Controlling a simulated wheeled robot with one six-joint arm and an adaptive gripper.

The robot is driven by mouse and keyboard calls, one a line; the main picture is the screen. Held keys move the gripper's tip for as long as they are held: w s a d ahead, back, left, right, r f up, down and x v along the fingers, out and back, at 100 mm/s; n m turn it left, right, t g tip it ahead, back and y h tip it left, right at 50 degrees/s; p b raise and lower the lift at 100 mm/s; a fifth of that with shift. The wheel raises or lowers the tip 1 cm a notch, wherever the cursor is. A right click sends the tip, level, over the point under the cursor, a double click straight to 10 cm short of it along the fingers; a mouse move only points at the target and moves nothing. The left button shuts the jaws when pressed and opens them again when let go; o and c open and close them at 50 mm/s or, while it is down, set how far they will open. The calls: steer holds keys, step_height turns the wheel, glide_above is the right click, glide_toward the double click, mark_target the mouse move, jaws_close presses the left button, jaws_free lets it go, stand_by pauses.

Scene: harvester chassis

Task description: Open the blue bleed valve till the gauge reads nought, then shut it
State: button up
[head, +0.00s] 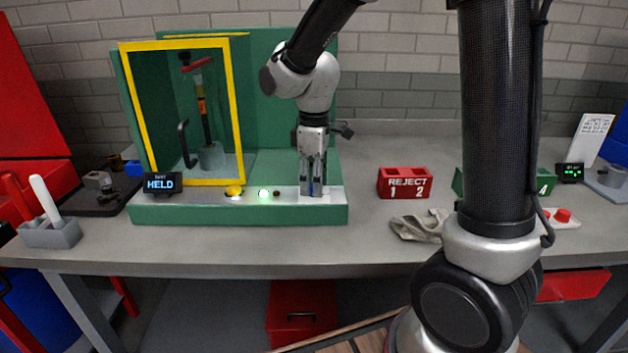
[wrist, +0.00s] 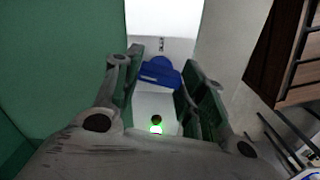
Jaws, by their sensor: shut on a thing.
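My gripper (head: 313,190) points straight down at the right end of the green fixture's pale front ledge. Its fingers are closed around the blue bleed valve (head: 317,188), of which only a sliver shows between them in the head view. In the wrist view the blue valve handle (wrist: 158,72) lies between the two fingertips (wrist: 160,92), lying crosswise above a pale surface. I cannot make out a gauge dial or its reading in either view.
A display (head: 162,183) reads HELD. A yellow-framed guard (head: 238,110) stands behind. A red REJECT bin (head: 405,183) and a grey glove (head: 418,226) lie to the right.

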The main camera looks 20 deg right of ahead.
steer(key=shift+n, duration=1.2)
steer(key=o, duration=1)
step_height(320, 180, up, 12)
